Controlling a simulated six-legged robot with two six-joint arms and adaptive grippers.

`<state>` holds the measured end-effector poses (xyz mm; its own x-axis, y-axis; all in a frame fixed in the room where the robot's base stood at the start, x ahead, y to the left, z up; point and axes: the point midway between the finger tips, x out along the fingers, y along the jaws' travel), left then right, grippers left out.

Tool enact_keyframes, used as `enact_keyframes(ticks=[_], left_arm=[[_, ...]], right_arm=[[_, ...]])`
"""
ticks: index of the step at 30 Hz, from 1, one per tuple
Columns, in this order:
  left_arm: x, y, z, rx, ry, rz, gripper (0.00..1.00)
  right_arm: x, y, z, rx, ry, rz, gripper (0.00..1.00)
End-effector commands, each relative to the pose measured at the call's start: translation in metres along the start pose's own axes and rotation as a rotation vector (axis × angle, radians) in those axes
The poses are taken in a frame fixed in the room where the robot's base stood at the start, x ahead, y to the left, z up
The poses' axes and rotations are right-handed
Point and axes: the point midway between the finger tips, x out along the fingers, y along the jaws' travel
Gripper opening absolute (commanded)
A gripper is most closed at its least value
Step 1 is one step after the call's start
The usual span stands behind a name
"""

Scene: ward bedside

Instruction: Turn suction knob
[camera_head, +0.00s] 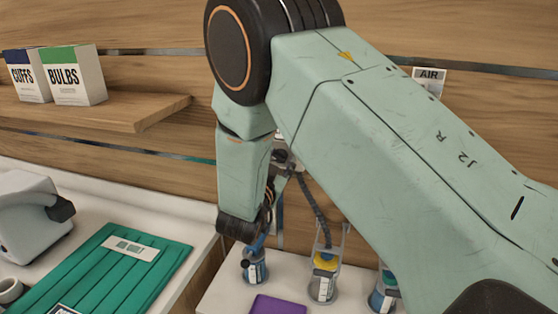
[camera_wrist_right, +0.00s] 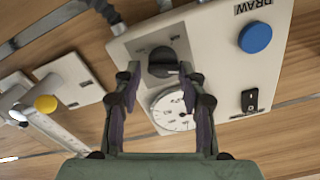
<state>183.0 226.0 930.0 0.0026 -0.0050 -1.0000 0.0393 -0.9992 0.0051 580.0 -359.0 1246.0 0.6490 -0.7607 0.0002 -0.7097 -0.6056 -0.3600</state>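The suction knob (camera_wrist_right: 162,62) is a black rotary knob on a pale wall panel (camera_wrist_right: 207,40) in the right wrist view. Its pointer extends to the right, close to the right finger. My right gripper (camera_wrist_right: 160,76) is open, its two dark fingers apart on either side of the knob in the picture. I cannot tell whether a finger touches it. A round white gauge (camera_wrist_right: 172,108) sits just below the knob, partly behind the right finger. In the head view my right arm hides most of the panel and the knob. My left gripper is not in view.
The panel also carries a blue button (camera_wrist_right: 255,37) and a black switch (camera_wrist_right: 249,101). Bottles (camera_head: 324,283) stand on a white surface below. A purple item (camera_head: 278,304), green folded cloth (camera_head: 110,262) and shelf with boxes (camera_head: 76,78) lie nearby.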

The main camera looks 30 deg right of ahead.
Motion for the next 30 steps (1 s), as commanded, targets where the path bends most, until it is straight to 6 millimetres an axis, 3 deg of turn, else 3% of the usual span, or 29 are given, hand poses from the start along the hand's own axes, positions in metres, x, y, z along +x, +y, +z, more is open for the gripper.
enact_keyframes(ticks=[13,28,29,30], left_arm=[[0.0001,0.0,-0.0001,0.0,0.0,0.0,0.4],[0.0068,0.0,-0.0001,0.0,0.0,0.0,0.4],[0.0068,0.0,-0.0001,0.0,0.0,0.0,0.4],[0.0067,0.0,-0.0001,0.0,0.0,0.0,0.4]], right_arm=[[0.0015,-0.0003,0.0008,-0.002,-0.002,-0.001,0.01],[0.002,-0.0001,0.0003,0.028,0.0,-0.001,0.01],[0.002,-0.0001,0.0002,0.028,0.0,0.0,0.35],[0.002,-0.0001,0.0002,0.028,0.0,0.0,0.38]])
